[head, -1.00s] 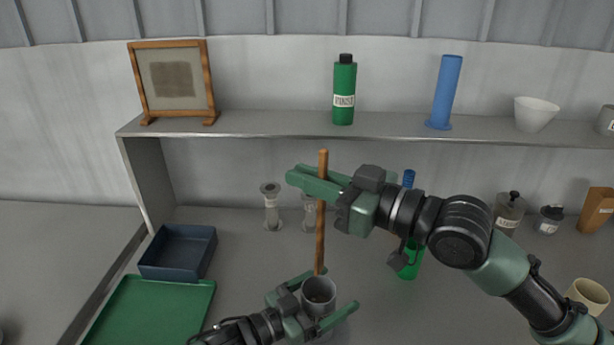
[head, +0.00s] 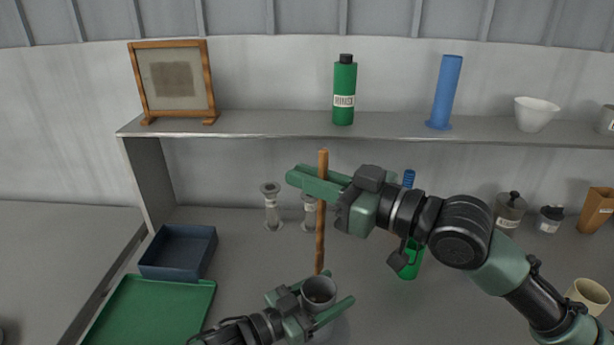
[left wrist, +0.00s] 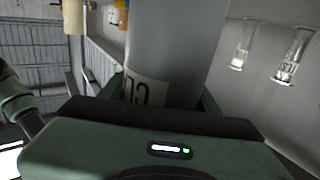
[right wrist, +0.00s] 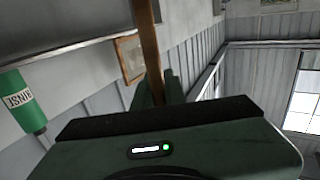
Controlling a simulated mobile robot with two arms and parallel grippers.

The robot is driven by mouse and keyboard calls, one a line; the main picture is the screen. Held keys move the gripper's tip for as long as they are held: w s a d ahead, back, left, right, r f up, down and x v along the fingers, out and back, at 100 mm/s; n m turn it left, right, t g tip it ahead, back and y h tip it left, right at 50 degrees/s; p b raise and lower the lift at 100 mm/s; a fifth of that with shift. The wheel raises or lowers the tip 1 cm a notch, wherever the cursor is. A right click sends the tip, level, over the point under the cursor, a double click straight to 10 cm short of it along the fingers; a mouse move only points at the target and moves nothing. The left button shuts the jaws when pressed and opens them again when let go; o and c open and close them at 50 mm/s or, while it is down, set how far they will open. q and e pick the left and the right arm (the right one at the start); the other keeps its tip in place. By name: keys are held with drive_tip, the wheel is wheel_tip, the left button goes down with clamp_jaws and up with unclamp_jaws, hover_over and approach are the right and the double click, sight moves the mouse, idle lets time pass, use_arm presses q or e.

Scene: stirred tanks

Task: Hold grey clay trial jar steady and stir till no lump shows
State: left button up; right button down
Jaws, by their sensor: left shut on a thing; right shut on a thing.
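The grey clay trial jar (head: 331,326) is at the bottom middle of the head view, its open mouth facing up and dark matter inside. My left gripper (head: 328,292) is shut around it. The left wrist view shows the grey jar wall (left wrist: 175,45) with a partly hidden label between the fingers. My right gripper (head: 318,182) is shut on an upright wooden stirring stick (head: 320,235), also in the right wrist view (right wrist: 150,50). The stick's lower end meets the jar's far rim in the head view; I cannot tell whether it is inside or behind. Lumps cannot be made out.
A green tray (head: 150,310) and a dark blue bin (head: 180,252) stand at left. Glass jars (head: 272,207) and a green bottle (head: 411,262) stand behind my grippers. A shelf (head: 280,125) runs above, holding a green rinse bottle (head: 344,90) and a blue cylinder (head: 445,92).

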sight(321, 261)
wheel_tip(321, 261, down, 17)
drive_tip(key=shift+r, duration=0.2)
idle(1.8)
idle(0.4)
